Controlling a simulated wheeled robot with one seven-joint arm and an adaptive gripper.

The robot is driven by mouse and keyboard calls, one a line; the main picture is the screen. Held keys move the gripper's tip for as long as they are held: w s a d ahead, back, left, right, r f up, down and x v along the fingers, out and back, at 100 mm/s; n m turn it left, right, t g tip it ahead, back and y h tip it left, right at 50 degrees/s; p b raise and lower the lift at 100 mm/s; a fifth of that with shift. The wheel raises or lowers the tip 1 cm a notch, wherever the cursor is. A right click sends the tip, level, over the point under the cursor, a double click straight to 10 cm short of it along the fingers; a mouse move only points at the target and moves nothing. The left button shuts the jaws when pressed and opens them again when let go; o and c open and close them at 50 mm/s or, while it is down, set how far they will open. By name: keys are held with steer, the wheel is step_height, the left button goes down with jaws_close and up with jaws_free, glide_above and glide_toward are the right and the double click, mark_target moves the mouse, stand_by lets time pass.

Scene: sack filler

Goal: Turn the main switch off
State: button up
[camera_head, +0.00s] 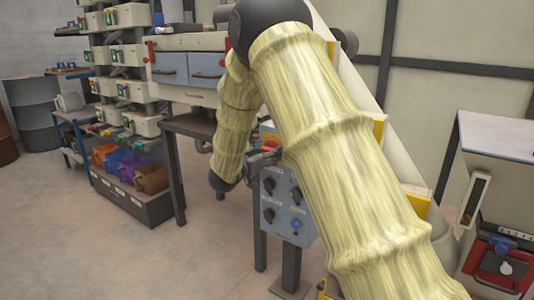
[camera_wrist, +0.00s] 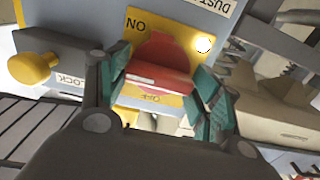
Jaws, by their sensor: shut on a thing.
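The main switch has a red handle (camera_wrist: 158,82) on a yellow plate (camera_wrist: 143,22) in the wrist view. The plate carries ON at its upper left and a partly covered OFF below the handle; the lettering appears upside down. My gripper (camera_wrist: 162,90) has its teal-padded fingers on either side of the handle and is shut on it. The handle lies crosswise in the wrist view, slightly tilted. In the head view my gripper (camera_head: 262,158) is at the upper left of the blue-grey control box (camera_head: 288,205), and my arm covers much of that area.
A yellow knob (camera_wrist: 35,68) beside a LOCK label sits left of the switch in the wrist view. Black knobs (camera_head: 269,185) and a blue button (camera_head: 296,224) are on the box front. A workbench (camera_head: 200,124) stands behind. Floor at left (camera_head: 150,260) is clear.

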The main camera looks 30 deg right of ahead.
steer(key=shift+r+n+p, duration=0.2)
steer(key=shift+n+p, duration=0.1)
steer(key=shift+p, duration=0.65)
steer(key=n+p, duration=0.2)
steer(key=p, duration=0.2)
steer(key=shift+r+p, duration=0.1)
steer(key=shift+p, duration=0.25)
steer(key=n+p, duration=0.5)
steer(key=p, duration=0.5)
steer(key=shift+n, duration=0.3)
steer(key=n+p, duration=0.4)
steer(key=p, duration=0.1)
steer(key=n+p, duration=0.1)
steer(key=n, duration=0.1)
steer(key=n+p, duration=0.2)
steer(key=n, duration=0.1)
steer(key=shift+f+n, duration=0.3)
steer(key=o, duration=1)
